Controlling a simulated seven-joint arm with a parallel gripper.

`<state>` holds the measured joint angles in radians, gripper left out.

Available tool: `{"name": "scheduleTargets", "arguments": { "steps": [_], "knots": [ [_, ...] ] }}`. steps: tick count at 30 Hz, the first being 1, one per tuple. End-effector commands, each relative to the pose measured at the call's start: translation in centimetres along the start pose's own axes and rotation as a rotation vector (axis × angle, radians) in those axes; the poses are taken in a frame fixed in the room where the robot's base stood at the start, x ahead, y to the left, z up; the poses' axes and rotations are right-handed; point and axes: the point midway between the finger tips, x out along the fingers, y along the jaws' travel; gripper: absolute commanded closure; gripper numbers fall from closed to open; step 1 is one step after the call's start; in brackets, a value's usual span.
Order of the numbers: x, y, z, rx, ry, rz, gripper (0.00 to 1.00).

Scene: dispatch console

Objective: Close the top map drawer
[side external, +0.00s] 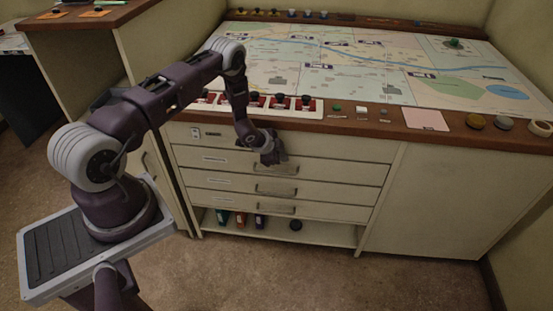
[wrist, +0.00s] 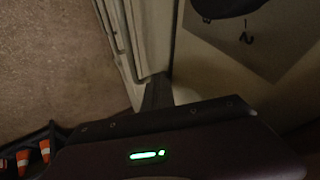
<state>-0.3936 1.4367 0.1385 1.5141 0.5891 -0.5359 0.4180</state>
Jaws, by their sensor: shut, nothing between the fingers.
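The top map drawer (side external: 335,171) is the uppermost of three cream drawers with metal handles under the map table. Its front looks close to flush with the fronts below; I cannot tell whether a small gap is left. My gripper (side external: 271,159) is shut and empty, pointing down at the top drawer's front, just above its handle (side external: 285,169) and partly covering it. I cannot tell whether it touches. In the wrist view my dark fingers (wrist: 157,92) are beside a pale edge (wrist: 121,45), and the arm housing hides the area below them.
The middle drawer (side external: 335,192) and bottom drawer (side external: 335,211) look shut. Below them an open shelf (side external: 330,235) holds several binders. The wooden table edge (side external: 375,125), with red switches (side external: 280,101), overhangs above. Carpet (side external: 270,275) in front is clear.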

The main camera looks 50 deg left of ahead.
Motion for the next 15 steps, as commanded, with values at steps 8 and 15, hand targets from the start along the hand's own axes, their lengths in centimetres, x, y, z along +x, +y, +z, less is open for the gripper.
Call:
{"name": "scheduleTargets", "arguments": {
  "steps": [8, 15],
  "knots": [
    [-4.9, 3.2, 0.0, 0.004, -0.004, 0.01, 1.0],
    [-10.4, 3.4, 0.1, 0.004, -0.004, 0.014, 1.0]
  ]
}}
